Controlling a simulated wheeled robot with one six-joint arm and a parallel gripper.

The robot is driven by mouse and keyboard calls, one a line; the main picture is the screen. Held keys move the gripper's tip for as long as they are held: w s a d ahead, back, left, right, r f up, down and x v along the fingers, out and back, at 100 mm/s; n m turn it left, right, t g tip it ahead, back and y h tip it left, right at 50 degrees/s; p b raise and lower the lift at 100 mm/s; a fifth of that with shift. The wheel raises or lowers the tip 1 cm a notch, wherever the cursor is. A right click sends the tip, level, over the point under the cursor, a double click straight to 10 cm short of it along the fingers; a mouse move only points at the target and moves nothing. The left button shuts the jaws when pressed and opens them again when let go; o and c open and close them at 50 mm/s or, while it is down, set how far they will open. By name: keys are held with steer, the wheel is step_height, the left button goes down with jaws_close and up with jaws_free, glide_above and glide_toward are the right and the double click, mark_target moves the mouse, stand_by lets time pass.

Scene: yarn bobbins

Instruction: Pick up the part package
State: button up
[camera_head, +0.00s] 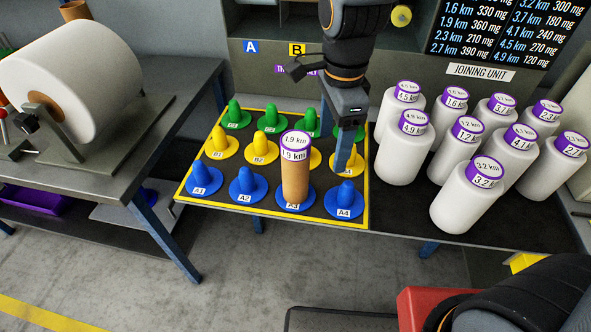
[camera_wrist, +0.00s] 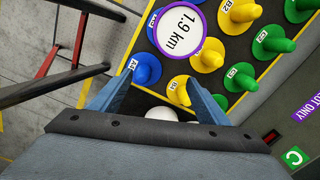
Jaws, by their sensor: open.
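I cannot pick out anything marked as a part package. A brown tube bobbin (camera_head: 296,182) with a purple-rimmed "1.9 km" label stands upright on the blue peg A3; its label top shows in the wrist view (camera_wrist: 180,33). Several white bobbins (camera_head: 453,205) with purple-rimmed labels stand on the dark table to the right. My gripper (camera_head: 344,160) hangs over the right side of the peg board, near peg A4 (camera_head: 344,203). In the wrist view my gripper (camera_wrist: 157,88) is open, its blue fingers wide apart with nothing held between them. White rounded tops (camera_wrist: 161,113) show partly behind the gripper body.
The yellow-edged peg board (camera_head: 270,213) holds blue, yellow and green pegs; the other pegs in view are bare. A machine with a large white roll (camera_head: 75,75) stands left.

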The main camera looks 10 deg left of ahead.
mark_target(296, 140)
steer(key=a+m, duration=0.1)
steer(key=a, duration=0.1)
steer(key=a+m, duration=0.2)
steer(key=s+a+m, duration=0.1)
steer(key=a+m, duration=0.1)
steer(key=shift+a+r, duration=0.15)
steer(key=shift+a, duration=0.15)
steer(key=shift+a+m, duration=0.35)
steer(key=shift+m, duration=0.05)
steer(key=shift+a+f+p, duration=0.15)
steer(key=shift+f+p, duration=0.4)
steer(key=shift+f, duration=3.35)
steer(key=c, duration=1.2)
steer(key=shift+c, duration=0.2)
steer(key=shift+r, duration=0.1)
step_height(296, 140, up, 10)
steer(key=shift+f+b, duration=0.1)
steer(key=shift+b, duration=0.6)
